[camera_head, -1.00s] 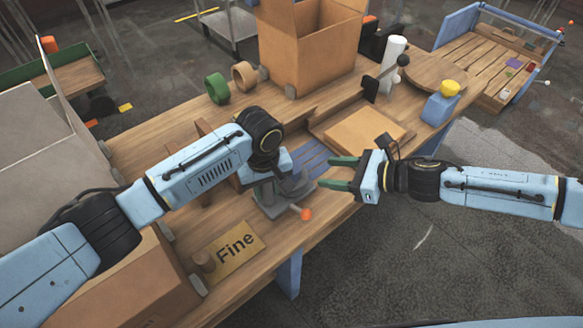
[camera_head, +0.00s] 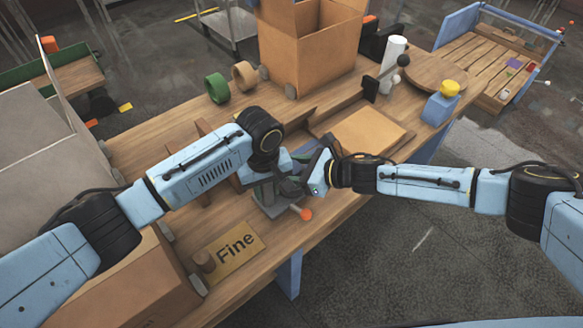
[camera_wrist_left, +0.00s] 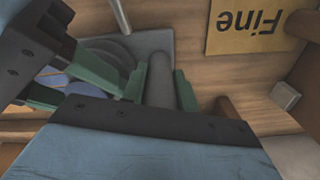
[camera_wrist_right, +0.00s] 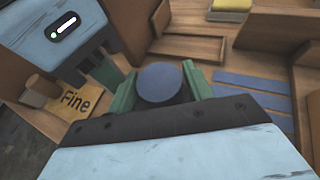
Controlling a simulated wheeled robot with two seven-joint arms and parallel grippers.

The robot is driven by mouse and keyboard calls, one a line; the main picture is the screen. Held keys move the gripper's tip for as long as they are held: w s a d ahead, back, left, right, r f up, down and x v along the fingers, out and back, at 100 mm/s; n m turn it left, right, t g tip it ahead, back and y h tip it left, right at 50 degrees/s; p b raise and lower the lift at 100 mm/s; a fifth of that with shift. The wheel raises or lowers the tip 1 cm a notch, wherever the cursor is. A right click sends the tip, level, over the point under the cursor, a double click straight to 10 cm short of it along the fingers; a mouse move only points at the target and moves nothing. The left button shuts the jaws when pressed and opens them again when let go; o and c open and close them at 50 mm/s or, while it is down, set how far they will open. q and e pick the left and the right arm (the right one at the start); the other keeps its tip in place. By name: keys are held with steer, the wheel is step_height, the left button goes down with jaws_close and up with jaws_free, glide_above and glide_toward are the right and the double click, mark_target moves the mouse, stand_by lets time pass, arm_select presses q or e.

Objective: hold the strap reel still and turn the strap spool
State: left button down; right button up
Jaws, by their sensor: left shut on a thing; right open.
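The strap reel (camera_head: 271,206) is a grey stand with an orange-knobbed lever, near the table's front edge. My left gripper (camera_head: 268,184) is over it. In the left wrist view, my left gripper's green fingers (camera_wrist_left: 162,85) are shut on an upright grey post (camera_wrist_left: 161,82) of the reel. In the right wrist view, the strap spool (camera_wrist_right: 160,83) shows as a round blue-grey top. My right gripper (camera_wrist_right: 160,92) is open, with one green finger on each side of the spool. Contact cannot be told. In the head view, my grippers largely hide the spool.
A yellow "Fine" card (camera_head: 235,248) lies in front left. Blue strips (camera_wrist_right: 255,92) lie beside the spool. A cardboard pad (camera_head: 361,138), an open box (camera_head: 312,50), tape rolls (camera_head: 217,88) and a yellow-capped blue bottle (camera_head: 440,102) stand farther back.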

steer(key=c, duration=0.7)
steer(key=shift+s+t, duration=0.1)
steer(key=shift+t, duration=0.2)
steer(key=shift+a+f+m, duration=0.1)
steer(key=shift+m, duration=0.3)
steer(key=shift+s+m+t+h, duration=0.1)
steer(key=shift+m+t+h, duration=0.7)
steer(key=shift+m+t, duration=0.1)
steer(key=shift+m+t+h, duration=1.4)
steer(key=shift+m+h, duration=0.1)
steer(key=shift+m, duration=0.3)
steer(key=shift+h, duration=0.3)
